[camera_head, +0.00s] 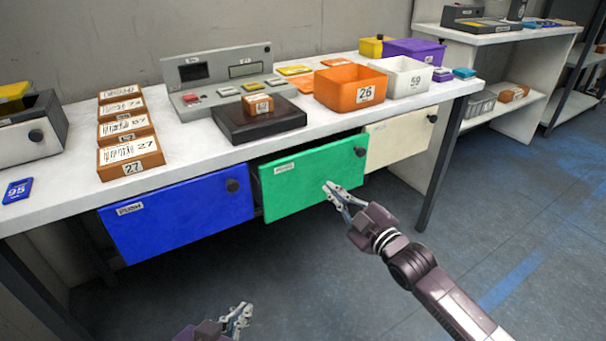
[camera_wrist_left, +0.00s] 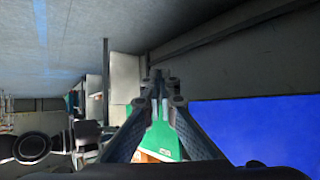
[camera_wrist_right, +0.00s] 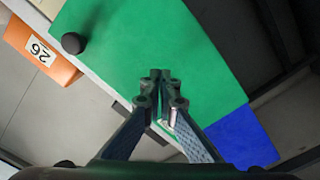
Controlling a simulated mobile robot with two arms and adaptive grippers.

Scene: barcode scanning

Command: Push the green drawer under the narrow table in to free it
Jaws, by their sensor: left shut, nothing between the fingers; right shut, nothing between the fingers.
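The green drawer (camera_head: 311,180) sits under the narrow table (camera_head: 60,215), between a blue drawer and a cream one. Its front stands out a little past the blue front, and a dark gap shows at its left edge. A black knob is at its upper right. My right gripper (camera_head: 327,187) is shut, with its tips at the middle of the green front; in the right wrist view the tips (camera_wrist_right: 161,75) lie over the green face (camera_wrist_right: 150,40). Whether they touch cannot be told. My left gripper (camera_head: 243,308) is shut and empty, low in front of the blue drawer.
The blue drawer (camera_head: 180,215) and the cream drawer (camera_head: 398,138) flank the green one. On the tabletop are an orange bin (camera_head: 349,88), a white bin (camera_head: 403,76), a dark scanner block (camera_head: 259,120) and several labelled boxes. The floor (camera_head: 490,215) at the right is clear.

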